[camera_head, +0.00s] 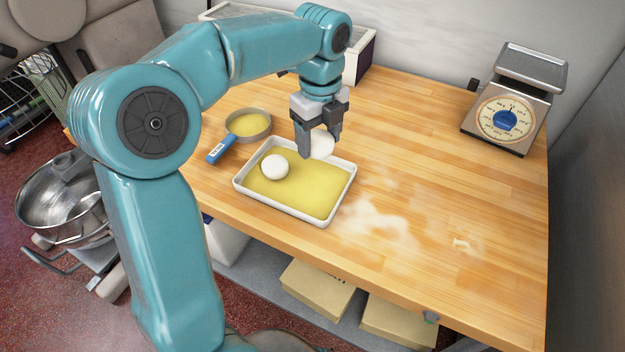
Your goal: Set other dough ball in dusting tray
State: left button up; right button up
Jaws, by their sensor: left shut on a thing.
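A white dusting tray (341,197) with a yellow floor of flour or meal stands on the wooden table. One white dough ball (274,167) rests inside it, in the left part. My left gripper (318,150) is shut on another white dough ball (322,145) at the tray's far right edge. From this angle the held ball overlaps the rim, and I cannot tell how high above the tray it is. The gripper's fingers hide part of the ball. My right gripper is not in view.
A blue-handled sieve (232,140) with yellow meal lies left of the tray. A scale (507,112) stands at the back right. A white-walled box (363,55) is at the back. Loose flour (375,220) is on the table right of the tray; the right side is mostly clear.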

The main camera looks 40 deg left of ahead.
aim_at(318, 189)
pick_arm(q)
notch_tip(318, 189, down, 12)
jog(key=shift+b, duration=0.3)
jog(key=shift+f, duration=0.1)
jog(key=shift+f, duration=0.15)
jog(key=o, duration=1.1)
notch_tip(318, 189, up, 11)
jog(key=shift+w+r+p, duration=0.1)
jog(key=shift+r+p, duration=0.05)
jog(key=shift+p, duration=0.3)
jog(key=shift+r, duration=0.6)
